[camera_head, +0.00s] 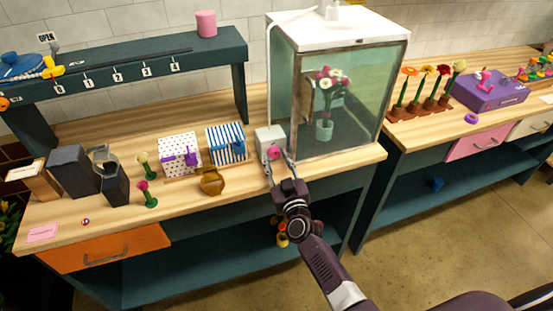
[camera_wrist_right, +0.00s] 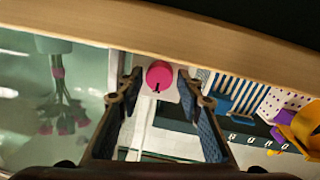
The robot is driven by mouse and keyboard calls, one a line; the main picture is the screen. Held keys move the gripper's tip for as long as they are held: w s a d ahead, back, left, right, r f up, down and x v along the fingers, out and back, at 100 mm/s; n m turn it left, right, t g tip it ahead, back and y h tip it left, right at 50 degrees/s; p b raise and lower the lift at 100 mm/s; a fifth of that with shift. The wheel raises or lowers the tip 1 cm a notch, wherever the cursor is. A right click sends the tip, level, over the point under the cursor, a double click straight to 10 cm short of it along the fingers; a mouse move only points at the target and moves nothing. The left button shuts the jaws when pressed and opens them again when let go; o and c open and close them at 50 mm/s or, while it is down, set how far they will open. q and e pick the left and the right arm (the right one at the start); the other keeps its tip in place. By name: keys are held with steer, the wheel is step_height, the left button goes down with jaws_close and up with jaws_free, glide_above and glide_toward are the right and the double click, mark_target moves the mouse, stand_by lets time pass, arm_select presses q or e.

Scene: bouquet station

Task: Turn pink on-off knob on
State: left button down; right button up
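The pink knob (camera_head: 274,153) is on the front of a small pale grey box on the counter, left of the glass case. In the right wrist view the round pink knob (camera_wrist_right: 159,75) sits between my open fingers, with a small dark mark near its rim. My right gripper (camera_head: 278,168) is open in front of the box, one finger on each side of the knob. The wrist view shows its fingers (camera_wrist_right: 156,92) spread, with gaps beside the knob; contact is not visible. My left gripper is not in view.
The glass case (camera_head: 340,100) with a flower vase stands right of the box. A blue-striped box (camera_head: 226,144), a dotted box (camera_head: 180,155) and a golden pot (camera_head: 212,182) stand to the left. The counter's front edge runs below the gripper.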

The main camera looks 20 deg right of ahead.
steer(key=shift+w, duration=0.1)
steer(key=shift+c, duration=0.6)
steer(key=c, duration=0.7)
steer(key=shift+c, duration=0.2)
steer(key=shift+m, duration=0.3)
steer(key=m, duration=0.2)
steer(key=shift+m+p, duration=0.4)
steer(key=m, duration=0.8)
steer(key=shift+d+m+g+y, duration=0.1)
steer(key=shift+m+g+y, duration=0.2)
steer(key=shift+g, duration=0.1)
steer(key=m+b, duration=0.1)
steer(key=m, duration=0.4)
steer(key=shift+y, duration=0.3)
